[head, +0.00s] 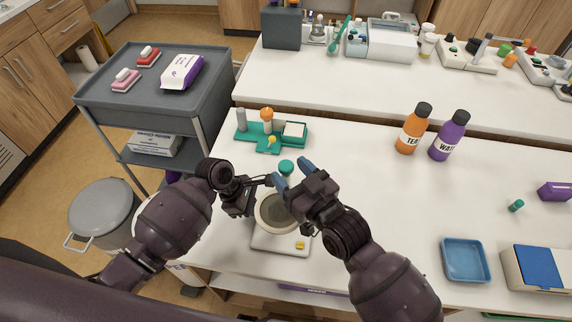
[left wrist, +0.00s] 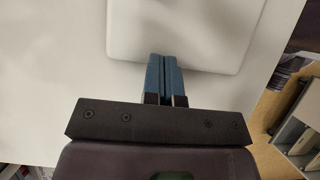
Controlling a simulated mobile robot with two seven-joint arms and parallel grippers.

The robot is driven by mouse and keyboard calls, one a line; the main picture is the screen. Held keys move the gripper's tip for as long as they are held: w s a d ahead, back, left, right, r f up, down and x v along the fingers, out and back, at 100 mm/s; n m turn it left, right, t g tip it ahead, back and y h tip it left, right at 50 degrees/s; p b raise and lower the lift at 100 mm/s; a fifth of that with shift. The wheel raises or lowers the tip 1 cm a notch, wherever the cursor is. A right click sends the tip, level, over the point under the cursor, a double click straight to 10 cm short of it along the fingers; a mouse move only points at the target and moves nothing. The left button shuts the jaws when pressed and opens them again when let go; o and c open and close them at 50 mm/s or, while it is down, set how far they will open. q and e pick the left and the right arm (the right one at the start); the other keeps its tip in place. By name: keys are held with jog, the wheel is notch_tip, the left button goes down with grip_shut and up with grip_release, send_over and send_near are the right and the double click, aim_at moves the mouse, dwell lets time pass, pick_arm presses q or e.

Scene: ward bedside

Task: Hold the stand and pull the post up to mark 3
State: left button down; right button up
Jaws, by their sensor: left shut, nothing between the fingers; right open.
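A white stand base (head: 270,244) with a small yellow part (head: 300,245) lies near the table's front edge. A round cream-rimmed piece (head: 262,215) shows above it. No post or marks can be made out. A teal round cap (head: 286,167) shows just beyond; I cannot tell if it belongs to the stand. My right gripper (head: 294,174) is open and empty, close to the cap. My left gripper (head: 268,181) is shut and empty, left of the round piece. In the left wrist view its fingertips (left wrist: 163,60) overlap the edge of a white rounded plate (left wrist: 190,30).
A teal tray (head: 262,146) with small items sits behind. An orange bottle (head: 411,132) and a purple bottle (head: 449,140) stand to the right. A blue tray (head: 465,262) lies at front right. A grey cart (head: 118,90) stands left. The table's middle right is clear.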

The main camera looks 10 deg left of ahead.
jog(key=shift+x, duration=1.1)
jog(key=shift+c, duration=0.4)
grip_shut()
notch_tip(320, 180, up, 10)
jog(key=shift+f, duration=0.15)
jog(key=shift+o, duration=0.4)
grip_release()
jog(key=shift+f, duration=0.1)
jog(key=shift+d, duration=0.1)
jog(key=v, duration=1.2)
